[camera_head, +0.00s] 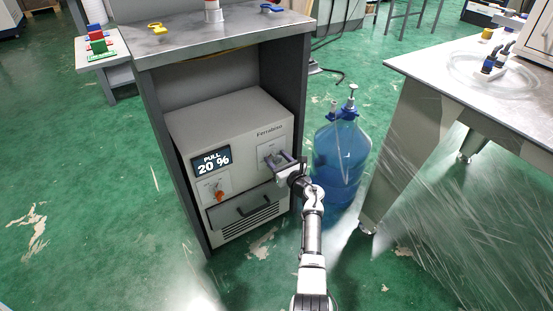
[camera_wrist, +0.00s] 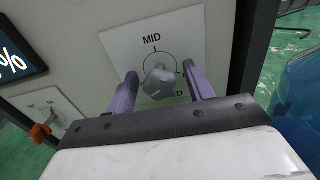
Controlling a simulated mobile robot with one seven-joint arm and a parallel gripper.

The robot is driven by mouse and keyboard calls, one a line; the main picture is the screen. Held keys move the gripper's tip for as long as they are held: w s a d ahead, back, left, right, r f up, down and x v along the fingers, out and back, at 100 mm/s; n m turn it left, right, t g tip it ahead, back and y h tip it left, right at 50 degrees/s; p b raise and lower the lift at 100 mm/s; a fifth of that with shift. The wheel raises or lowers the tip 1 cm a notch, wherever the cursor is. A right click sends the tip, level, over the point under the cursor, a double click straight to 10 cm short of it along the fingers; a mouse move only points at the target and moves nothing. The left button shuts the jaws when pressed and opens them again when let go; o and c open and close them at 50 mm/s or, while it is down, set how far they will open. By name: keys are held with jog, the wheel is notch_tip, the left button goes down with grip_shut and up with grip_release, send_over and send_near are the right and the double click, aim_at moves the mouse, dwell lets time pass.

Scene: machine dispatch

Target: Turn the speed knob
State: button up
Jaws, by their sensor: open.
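The speed knob (camera_wrist: 158,82) is a grey knob on a white plate marked MID. More lettering on the plate is partly hidden by the knob and a finger. The plate is on the front of a light grey Ferrabron machine (camera_head: 215,120). My gripper (camera_wrist: 160,72) is open, with one purple finger on each side of the knob. Whether the fingers touch it cannot be told. In the head view my gripper (camera_head: 284,164) is at the plate on the machine's right side and partly covers it. The machine's display (camera_head: 211,162) reads PULL 20 %.
An orange lever (camera_head: 219,195) on a smaller dial plate sits below the display, above a drawer with a dark handle (camera_head: 262,205). The machine stands under a bench (camera_head: 215,37). A blue water bottle (camera_head: 341,160) stands close to the right of my gripper.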

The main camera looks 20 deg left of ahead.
jog(key=c, duration=1)
jog(key=shift+o, duration=0.2)
